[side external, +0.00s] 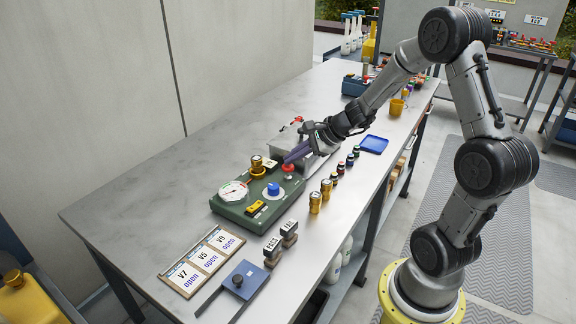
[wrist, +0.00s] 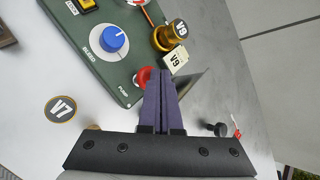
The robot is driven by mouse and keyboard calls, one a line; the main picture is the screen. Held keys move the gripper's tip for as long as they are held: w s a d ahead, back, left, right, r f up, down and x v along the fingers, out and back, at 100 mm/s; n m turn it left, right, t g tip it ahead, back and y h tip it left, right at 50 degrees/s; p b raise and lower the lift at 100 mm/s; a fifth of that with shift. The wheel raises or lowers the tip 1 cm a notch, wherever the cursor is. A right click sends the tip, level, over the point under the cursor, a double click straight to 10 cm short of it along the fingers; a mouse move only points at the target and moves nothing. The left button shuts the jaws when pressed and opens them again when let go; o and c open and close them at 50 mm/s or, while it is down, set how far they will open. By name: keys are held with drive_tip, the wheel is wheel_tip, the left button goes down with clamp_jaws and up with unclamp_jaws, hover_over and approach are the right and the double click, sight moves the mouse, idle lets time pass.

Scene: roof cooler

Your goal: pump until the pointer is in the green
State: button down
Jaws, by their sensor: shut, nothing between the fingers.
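A green pump box (side external: 237,211) sits on the grey bench. Its round white gauge (side external: 233,191) is at the left end; the pointer is too small to read against any green band. A red pump button (side external: 288,168) is at the box's right end, and it also shows in the wrist view (wrist: 141,77). My gripper (side external: 286,160) is shut and empty, its purple fingers slanting down to the red button. In the wrist view the fingertips (wrist: 161,74) lie right beside the button and partly cover it; I cannot tell whether they touch it.
A blue knob (wrist: 114,39) and a yellow switch (side external: 255,208) are on the box. A brass valve (wrist: 172,36) with a tag stands at its edge. Brass caps (side external: 315,202), stamps (side external: 272,250) and a card board (side external: 203,261) lie nearby. The bench's left is clear.

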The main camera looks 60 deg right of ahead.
sight(292, 166)
drive_tip(key=shift+s+f, duration=0.1)
drive_tip(key=shift+f, duration=1)
idle(0.8)
drive_tip(key=shift+r, duration=1.7)
drive_tip(key=shift+r, duration=0.15)
drive_tip(key=shift+r, duration=2.4)
drive_tip(key=shift+a, duration=0.1)
